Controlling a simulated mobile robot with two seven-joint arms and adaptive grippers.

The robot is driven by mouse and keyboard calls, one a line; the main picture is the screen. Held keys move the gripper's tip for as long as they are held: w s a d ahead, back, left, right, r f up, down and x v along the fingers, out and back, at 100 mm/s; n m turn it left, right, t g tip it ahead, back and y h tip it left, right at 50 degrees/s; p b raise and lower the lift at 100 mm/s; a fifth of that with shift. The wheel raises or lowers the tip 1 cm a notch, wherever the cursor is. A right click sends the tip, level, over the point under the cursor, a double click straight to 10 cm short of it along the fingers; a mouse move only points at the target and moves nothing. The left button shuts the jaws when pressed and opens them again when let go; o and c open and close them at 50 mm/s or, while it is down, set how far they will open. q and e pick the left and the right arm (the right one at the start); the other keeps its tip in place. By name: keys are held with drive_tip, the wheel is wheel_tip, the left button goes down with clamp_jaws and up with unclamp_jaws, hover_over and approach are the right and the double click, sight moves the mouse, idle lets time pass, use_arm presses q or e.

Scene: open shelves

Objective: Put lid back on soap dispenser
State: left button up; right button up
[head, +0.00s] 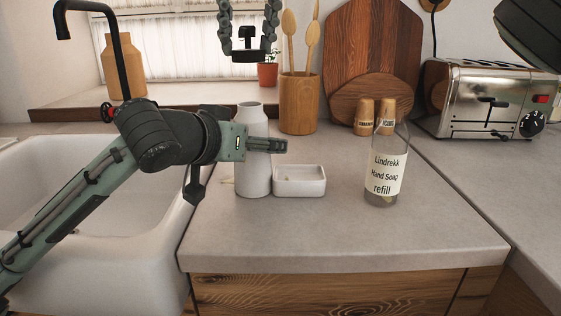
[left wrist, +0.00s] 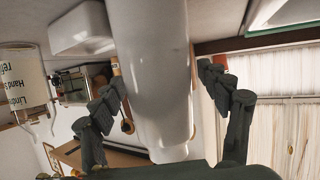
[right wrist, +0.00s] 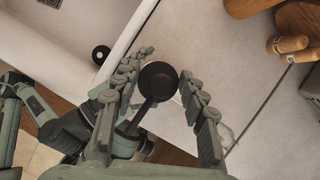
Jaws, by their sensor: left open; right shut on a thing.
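The white soap dispenser bottle (head: 252,172) stands upright on the counter, its top bare. My left gripper (head: 268,145) is open at its upper part, and the arm hides some of the bottle. In the left wrist view the bottle (left wrist: 155,80) lies between the two spread fingers (left wrist: 168,85). My right gripper (head: 248,22) is high above the bottle at the top of the head view, shut on the black pump lid (head: 247,40). In the right wrist view the lid (right wrist: 158,78) shows as a dark round top and thin stem between the fingers.
A white dish (head: 299,187) stands just right of the bottle. A clear soap refill bottle (head: 386,178) is farther right. A utensil holder (head: 299,105), shakers (head: 364,117) and toaster (head: 482,110) stand behind. The sink (head: 110,185) is left. The front counter is clear.

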use_arm(q)
drive_tip(key=shift+c, duration=0.2)
clamp_jaws()
use_arm(e)
drive_tip(key=shift+f, duration=2.45)
drive_tip(key=shift+f, duration=0.1)
drive_tip(key=shift+f, duration=0.8)
drive_tip(key=shift+f, duration=0.55)
